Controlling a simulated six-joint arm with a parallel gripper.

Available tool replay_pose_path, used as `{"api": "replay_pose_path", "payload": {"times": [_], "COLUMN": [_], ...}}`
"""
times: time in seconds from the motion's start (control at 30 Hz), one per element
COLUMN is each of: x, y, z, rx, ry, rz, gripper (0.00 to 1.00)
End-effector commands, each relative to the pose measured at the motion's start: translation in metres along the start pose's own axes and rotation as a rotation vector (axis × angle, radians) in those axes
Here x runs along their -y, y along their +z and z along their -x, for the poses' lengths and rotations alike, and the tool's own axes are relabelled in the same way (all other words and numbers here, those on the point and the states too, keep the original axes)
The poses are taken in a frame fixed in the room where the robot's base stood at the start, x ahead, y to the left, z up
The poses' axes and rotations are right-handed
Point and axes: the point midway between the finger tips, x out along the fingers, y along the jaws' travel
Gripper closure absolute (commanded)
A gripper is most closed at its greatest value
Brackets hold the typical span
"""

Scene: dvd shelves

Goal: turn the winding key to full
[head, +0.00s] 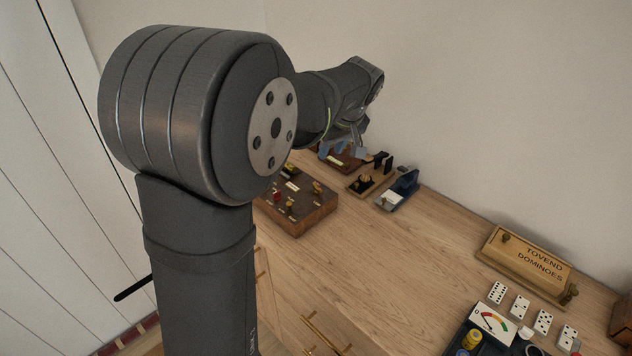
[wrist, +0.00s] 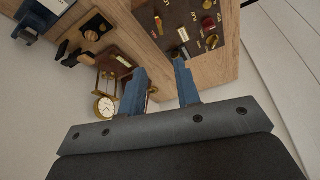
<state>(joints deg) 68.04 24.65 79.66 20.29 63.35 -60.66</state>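My gripper (wrist: 160,65) has its two blue fingers apart, with nothing held between them. In the head view my gripper (head: 342,150) hangs over the back of the wooden top, partly behind my own arm. A wooden control box (wrist: 190,30) with a red knob and several brass fittings lies beyond the fingertips; it also shows in the head view (head: 300,212). A brown block (wrist: 118,60) with a small brass piece stands beside the left finger, which partly covers it. I cannot tell which brass piece is the winding key, nor its turn.
A small brass clock (wrist: 104,107) stands near the left finger. A blue device (head: 400,188) and a wooden stand (head: 368,180) with black parts are close by. A dominoes box (head: 527,264) and loose dominoes (head: 520,306) lie at the right. The middle of the top is clear.

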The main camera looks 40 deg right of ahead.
Motion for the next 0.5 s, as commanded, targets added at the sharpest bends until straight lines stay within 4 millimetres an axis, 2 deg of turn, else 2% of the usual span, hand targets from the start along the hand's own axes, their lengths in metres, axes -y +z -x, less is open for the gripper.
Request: {"api": "replay_pose_path", "payload": {"times": [0.17,0.5], "x": [0.001,0.001], "y": [0.001,0.001], "z": [-0.028,-0.103], "rx": [0.003,0.005], "ry": [-0.003,-0.004], "rz": [0.001,0.003], "gripper": [0.70,0.70]}}
